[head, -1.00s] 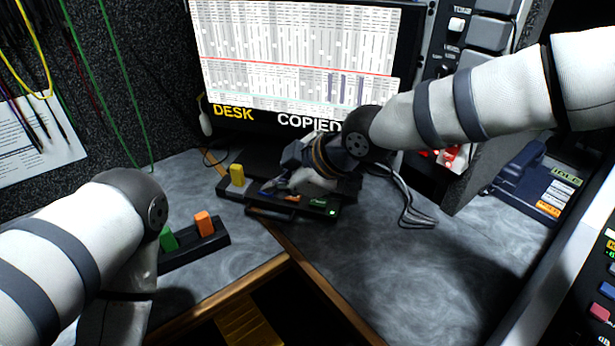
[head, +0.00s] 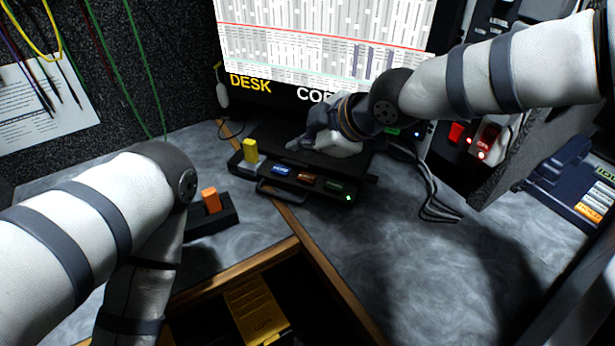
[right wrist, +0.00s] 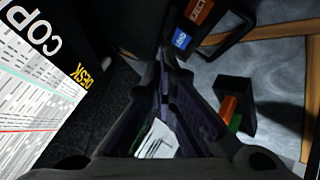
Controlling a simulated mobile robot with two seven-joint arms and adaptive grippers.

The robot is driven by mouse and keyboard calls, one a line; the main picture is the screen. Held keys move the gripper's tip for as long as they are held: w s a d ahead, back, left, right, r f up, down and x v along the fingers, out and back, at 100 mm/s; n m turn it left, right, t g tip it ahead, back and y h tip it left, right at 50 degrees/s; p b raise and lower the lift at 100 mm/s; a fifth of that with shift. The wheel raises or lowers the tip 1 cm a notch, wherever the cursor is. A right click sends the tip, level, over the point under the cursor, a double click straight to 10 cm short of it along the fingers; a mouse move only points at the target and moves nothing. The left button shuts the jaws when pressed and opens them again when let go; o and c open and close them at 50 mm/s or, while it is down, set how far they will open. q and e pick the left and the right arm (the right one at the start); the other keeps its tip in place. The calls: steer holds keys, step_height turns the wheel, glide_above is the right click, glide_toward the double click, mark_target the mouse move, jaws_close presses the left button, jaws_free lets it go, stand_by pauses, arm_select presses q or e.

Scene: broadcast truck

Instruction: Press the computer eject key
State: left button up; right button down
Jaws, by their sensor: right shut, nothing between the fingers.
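A low black key unit (head: 313,193) sits on the desk below the monitor. Its front row has a blue key (head: 281,169), an orange-brown key (head: 308,178) and a dark green-marked key (head: 336,185); their lettering is too small to read surely. The blue key (right wrist: 181,40) and orange key (right wrist: 198,12) also show at the top of the right wrist view. My right gripper (head: 298,145) is shut and empty, above and behind the key row, apart from the keys. In the wrist view its fingertips (right wrist: 166,62) lie close together. My left gripper is out of sight; only its arm shows.
A yellow block (head: 250,150) stands at the unit's left end. A black rack (head: 226,214) with an orange block (head: 211,200) is beside my left arm. The monitor (head: 330,40) stands behind my right gripper. Cables (head: 432,195) lie right; the front right desk is clear.

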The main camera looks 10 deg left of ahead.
mark_target(305, 179)
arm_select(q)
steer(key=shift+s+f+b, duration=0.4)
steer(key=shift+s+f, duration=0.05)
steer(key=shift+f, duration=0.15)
arm_select(e)
steer(key=shift+f, duration=2.25)
steer(key=shift+f, duration=0.45)
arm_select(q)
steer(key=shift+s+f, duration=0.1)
arm_select(e)
steer(key=shift+f, duration=0.4)
steer(key=shift+r, duration=0.1)
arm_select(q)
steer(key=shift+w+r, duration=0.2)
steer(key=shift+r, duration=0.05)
arm_select(e)
steer(key=shift+r, duration=0.75)
steer(key=shift+r+p, duration=0.8)
steer(key=shift+r, duration=1.75)
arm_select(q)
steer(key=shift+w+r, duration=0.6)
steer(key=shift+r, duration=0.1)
